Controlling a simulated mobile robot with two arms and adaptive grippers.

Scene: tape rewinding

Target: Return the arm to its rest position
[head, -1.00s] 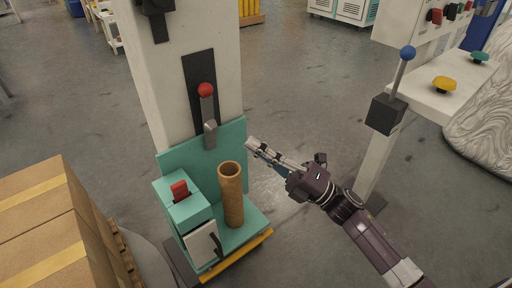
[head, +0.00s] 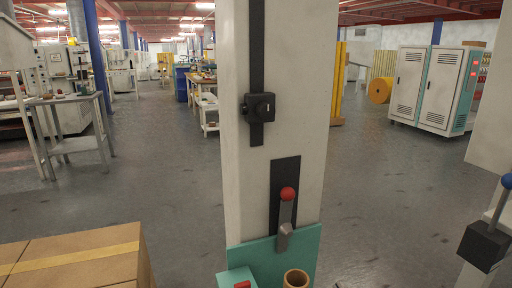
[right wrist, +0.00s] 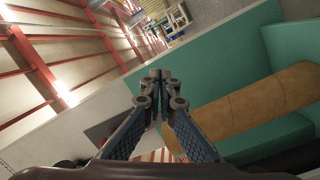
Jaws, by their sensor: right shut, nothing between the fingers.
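My right gripper (right wrist: 160,82) shows only in the right wrist view. Its two fingers are shut together with nothing between them. To its right in that view is the brown cardboard tube (right wrist: 255,103), apart from the fingertips, in front of the teal panel (right wrist: 215,65). In the head view only the top of the tube (head: 296,278) shows, at the bottom edge. Above it, a lever with a red knob (head: 288,194) sits on the pale column (head: 240,150). My left gripper is not in view.
Cardboard boxes (head: 80,258) stand at the lower left. A blue-knobbed lever on a black block (head: 484,245) is at the right edge. White and teal cabinets (head: 427,88) stand at the back right. Grey floor (head: 165,185) is open on both sides of the column.

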